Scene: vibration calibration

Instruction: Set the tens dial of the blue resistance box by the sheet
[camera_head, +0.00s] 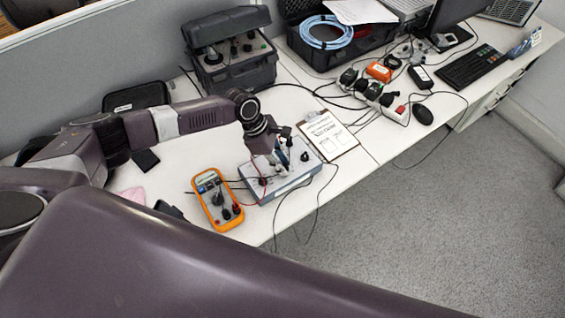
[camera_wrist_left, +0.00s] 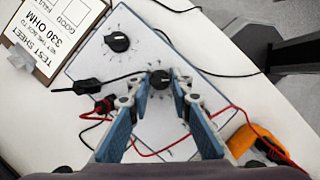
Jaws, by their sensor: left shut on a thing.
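The blue resistance box (camera_head: 283,193) lies on the white desk, with a pale top carrying black dials and plugged leads. In the left wrist view its top (camera_wrist_left: 90,68) shows one free dial (camera_wrist_left: 117,41) and another dial knob (camera_wrist_left: 159,79) between my fingers. My left gripper (camera_head: 282,166) reaches down over the box; in the wrist view its blue-padded fingers (camera_wrist_left: 163,92) are shut on that knob. I cannot read the dial marks. The test sheet (camera_head: 328,134) lies on a clipboard beside the box; in the wrist view the sheet (camera_wrist_left: 45,38) reads 330 OHM. My right gripper is not in view.
An orange multimeter (camera_head: 217,199) is left of the box, with red and black leads running between them. A power strip (camera_head: 375,95), a mouse (camera_head: 422,114) and a keyboard (camera_head: 469,67) are to the right. A dark instrument case (camera_head: 232,72) stands behind.

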